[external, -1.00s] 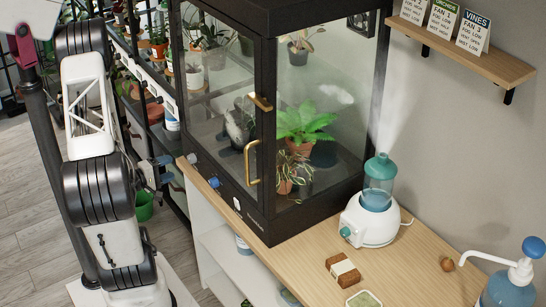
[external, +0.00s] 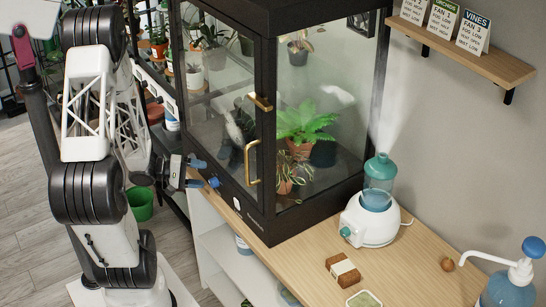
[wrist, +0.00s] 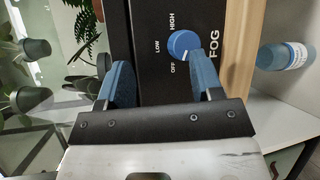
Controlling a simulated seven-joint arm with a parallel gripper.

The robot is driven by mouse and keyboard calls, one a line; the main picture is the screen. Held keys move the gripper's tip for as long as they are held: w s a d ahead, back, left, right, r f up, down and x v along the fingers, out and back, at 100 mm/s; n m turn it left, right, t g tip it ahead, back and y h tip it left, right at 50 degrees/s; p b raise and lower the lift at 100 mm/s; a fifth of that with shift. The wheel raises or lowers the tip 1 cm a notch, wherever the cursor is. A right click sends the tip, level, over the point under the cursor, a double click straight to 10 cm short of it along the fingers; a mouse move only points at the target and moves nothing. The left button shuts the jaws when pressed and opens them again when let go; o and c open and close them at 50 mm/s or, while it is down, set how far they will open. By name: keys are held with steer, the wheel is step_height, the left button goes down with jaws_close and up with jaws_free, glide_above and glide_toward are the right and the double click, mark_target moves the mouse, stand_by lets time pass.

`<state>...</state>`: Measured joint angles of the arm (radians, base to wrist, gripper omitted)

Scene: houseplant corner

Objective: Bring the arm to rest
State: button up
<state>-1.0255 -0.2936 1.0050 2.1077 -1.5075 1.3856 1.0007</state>
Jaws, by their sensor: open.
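My gripper (external: 198,173) is at the front of the black glass cabinet (external: 262,205), with its two blue fingers apart and nothing between them. In the wrist view my gripper (wrist: 160,72) is open in front of the cabinet's black control panel (wrist: 215,18). A blue round FOG knob (wrist: 183,44) sits on that panel, just beyond the fingertips and closer to the right finger. Its labels read OFF, LOW and HIGH. The same knob (external: 214,182) shows right of the fingertips in the external view. I cannot tell its pointer's setting.
The wooden bench (external: 300,262) carries a white humidifier (external: 370,218), a brown block (external: 342,270) and a pump bottle (external: 510,285). A plant rack and a green bucket (external: 140,203) are behind my arm. A blue-labelled bottle (wrist: 285,56) stands below the bench top.

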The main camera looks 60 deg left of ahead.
steer(key=d+r+m+g+h, duration=0.1)
steer(key=d+r+m+g, duration=0.4)
steer(key=d, duration=0.4)
steer(key=d+r+m+g, duration=0.3)
steer(key=d+r+g, duration=0.3)
steer(key=d+g, duration=0.15)
steer(key=s+d+r+m+y, duration=0.3)
steer(key=d+r+y, duration=0.1)
steer(key=r, duration=0.4)
steer(key=s+d+r+m+t+y, duration=0.1)
steer(key=s+d+r+m+y, duration=0.2)
steer(key=r, duration=0.6)
steer(key=shift+s+d+m+y, duration=0.15)
steer(key=shift+d+m+y, duration=0.25)
steer(key=shift+d+y, duration=0.75)
steer(key=shift+t, duration=0.25)
stand_by(2.2)
